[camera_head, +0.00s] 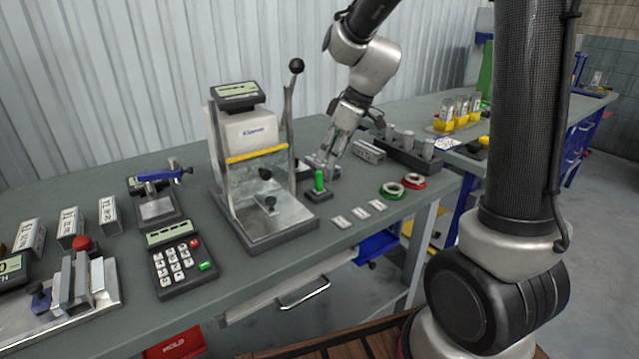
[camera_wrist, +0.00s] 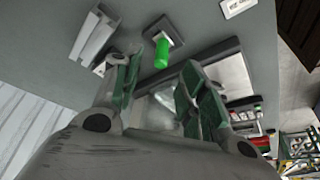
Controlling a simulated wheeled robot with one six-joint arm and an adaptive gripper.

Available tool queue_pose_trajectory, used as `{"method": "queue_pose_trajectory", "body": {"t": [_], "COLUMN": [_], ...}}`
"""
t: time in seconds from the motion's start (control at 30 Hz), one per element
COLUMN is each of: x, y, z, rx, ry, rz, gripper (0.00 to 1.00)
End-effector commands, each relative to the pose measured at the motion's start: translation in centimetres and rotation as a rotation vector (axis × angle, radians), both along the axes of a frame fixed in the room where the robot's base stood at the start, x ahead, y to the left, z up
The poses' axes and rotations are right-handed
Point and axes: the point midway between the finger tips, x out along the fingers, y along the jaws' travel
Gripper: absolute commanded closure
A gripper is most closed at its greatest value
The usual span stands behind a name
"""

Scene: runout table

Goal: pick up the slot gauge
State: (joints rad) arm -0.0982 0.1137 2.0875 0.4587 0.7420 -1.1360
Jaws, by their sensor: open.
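A small upright piece with a bright green handle (camera_head: 319,181) stands on a dark square base on the bench; it looks like the slot gauge. Its lower part is hidden. My gripper (camera_head: 324,163) is close above and behind it, pointing down. In the wrist view the green handle (camera_wrist: 161,52) shows beyond the fingertips, roughly between the two fingers. My gripper (camera_wrist: 160,66) is open there, with nothing held between its green-padded fingers. I cannot tell whether a finger touches the handle.
A press-like fixture (camera_head: 262,215) with an upright lever stands just left. A green ring (camera_head: 392,190) and a red ring (camera_head: 414,181) lie to the right. A grey slotted profile (camera_head: 368,151) and a dark rack (camera_head: 412,156) are behind. Small white tags lie in front.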

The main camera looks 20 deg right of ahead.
Motion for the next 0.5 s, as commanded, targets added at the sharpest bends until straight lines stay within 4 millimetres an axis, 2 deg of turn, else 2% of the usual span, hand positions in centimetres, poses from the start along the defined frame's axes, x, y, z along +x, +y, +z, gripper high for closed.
{"method": "queue_pose_trajectory", "body": {"t": [0.17, 0.5], "x": [0.1, 0.8], "y": [0.1, 1.6], "z": [-0.3, -4.3], "rx": [-0.013, -0.016], "ry": [-0.02, -0.02], "rz": [0.054, 0.062], "gripper": [0.58, 0.58]}}
